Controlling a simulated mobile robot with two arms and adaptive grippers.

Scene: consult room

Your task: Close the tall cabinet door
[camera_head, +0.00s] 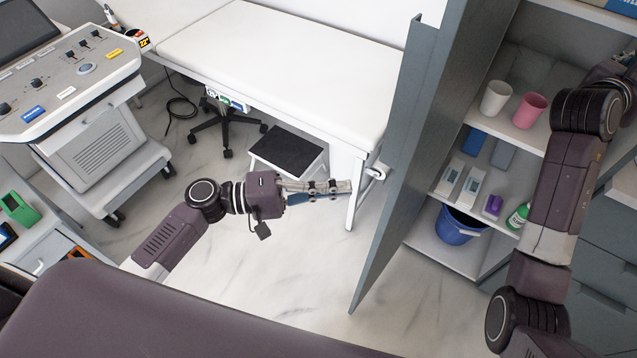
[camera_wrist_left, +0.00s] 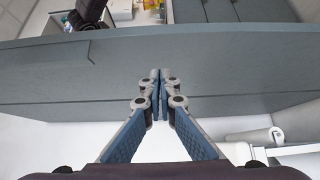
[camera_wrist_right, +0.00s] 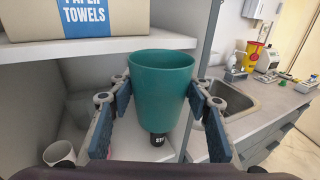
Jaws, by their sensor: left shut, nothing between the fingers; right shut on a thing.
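The tall cabinet's grey door (camera_head: 398,165) stands open in the head view, to the left of the shelves. Its inner face is also partly visible. My left gripper (camera_head: 345,187) is shut and empty, its fingertips pointing right toward the door's outer side. In the left wrist view the grey door panel (camera_wrist_left: 230,75) spans the picture just beyond the closed left fingertips (camera_wrist_left: 160,76); I cannot tell whether they touch. In the right wrist view my right gripper is shut on a teal cup (camera_wrist_right: 162,90), in front of the shelves. The cup is hidden in the head view.
The cabinet shelves hold a white cup (camera_head: 495,98), a pink cup (camera_head: 529,110), boxes, a green bottle (camera_head: 517,216) and a blue bucket (camera_head: 457,225). An exam bed (camera_head: 270,60) and a step stool (camera_head: 287,150) stand left of the door. Floor is bare below the door.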

